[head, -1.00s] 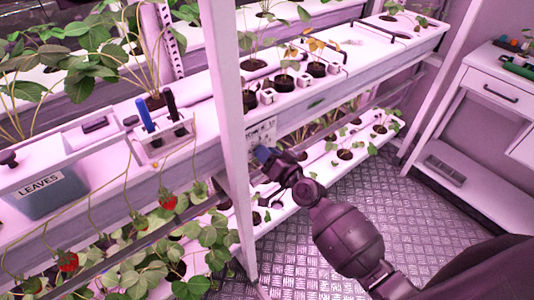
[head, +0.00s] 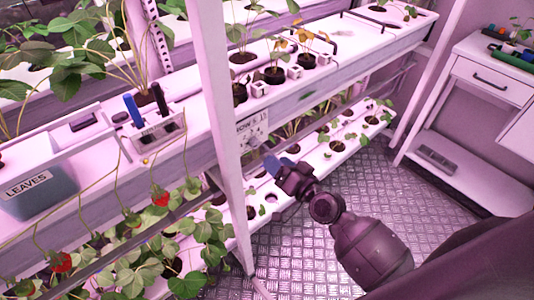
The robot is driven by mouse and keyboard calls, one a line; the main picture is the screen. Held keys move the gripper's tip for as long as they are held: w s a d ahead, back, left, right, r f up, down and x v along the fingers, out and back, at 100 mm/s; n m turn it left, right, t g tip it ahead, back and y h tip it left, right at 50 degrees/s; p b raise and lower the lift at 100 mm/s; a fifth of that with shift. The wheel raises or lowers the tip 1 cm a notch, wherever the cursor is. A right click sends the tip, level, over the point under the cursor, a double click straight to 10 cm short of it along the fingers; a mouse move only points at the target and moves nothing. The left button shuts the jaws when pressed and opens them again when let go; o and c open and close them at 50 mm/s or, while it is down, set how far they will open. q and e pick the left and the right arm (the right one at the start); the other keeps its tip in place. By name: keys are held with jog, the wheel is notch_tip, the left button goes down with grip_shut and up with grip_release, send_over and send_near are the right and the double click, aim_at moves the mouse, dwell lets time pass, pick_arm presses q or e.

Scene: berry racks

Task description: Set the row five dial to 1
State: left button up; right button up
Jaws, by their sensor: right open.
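A pale control panel (head: 251,131) with a printed label that seems to read "ROW 5" sits on the front of the white rack, just right of the white upright post. The dial on it is too small for its setting to be read. My right gripper (head: 271,163) is just below and right of the panel, its blue-tipped fingers pointing at the rack front. It is open, with nothing seen between the fingers. I cannot tell whether it touches the panel. My left gripper is not in view.
The white post (head: 217,120) stands close left of the panel. A bin labelled LEAVES (head: 35,195) and a holder with a blue and a black tool (head: 160,132) are at left. Strawberry plants hang below. A white drawer cabinet (head: 490,85) stands at right, with open metal floor (head: 350,185) between.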

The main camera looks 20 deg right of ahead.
jog(key=shift+v, duration=1.5)
jog(key=shift+a, duration=0.1)
jog(key=s+d+f+n+g+h, duration=0.2)
jog(key=s+d+f+g+h, duration=0.1)
jog(key=s+f, duration=0.4)
jog(key=s+d+f+n+g+h, duration=0.2)
jog(key=s+d+f+n+h, duration=0.1)
jog(key=s+f, duration=0.4)
jog(key=s+d, duration=0.1)
jog(key=s, duration=0.2)
jog(key=shift+s+g, duration=0.25)
jog(key=shift+g, duration=0.15)
jog(key=shift+f, duration=0.15)
